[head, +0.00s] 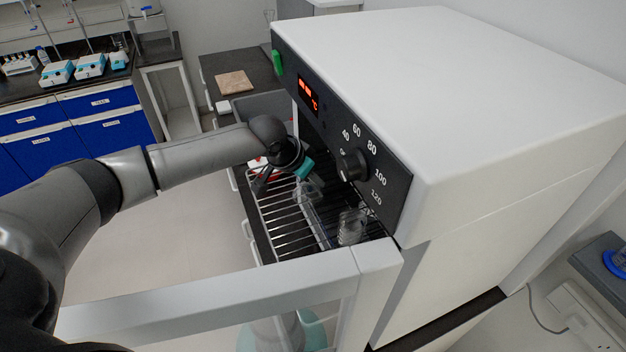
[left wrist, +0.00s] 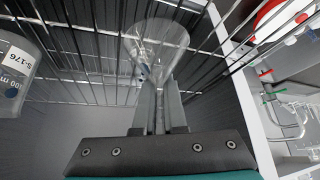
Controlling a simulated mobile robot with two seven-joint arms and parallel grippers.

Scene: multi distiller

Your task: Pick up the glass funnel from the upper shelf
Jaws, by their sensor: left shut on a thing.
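The glass funnel (left wrist: 158,42) is clear, with its wide cone beyond my fingertips in the left wrist view. My left gripper (left wrist: 160,95) is shut on its narrow lower part. In the head view the left gripper (head: 306,178) reaches in over the wire shelf (head: 278,215) of the white oven. The funnel is hard to make out there among the clear glass and the rack wires. I cannot tell whether it is clear of the shelf. My right gripper is in neither view.
A clear glass vessel (head: 351,228) stands on the rack near the front right. A labelled glass vessel (left wrist: 17,72) shows at the left of the wrist view. The oven's dial panel (head: 350,140) is close to my arm. The open door (head: 220,293) spans the front.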

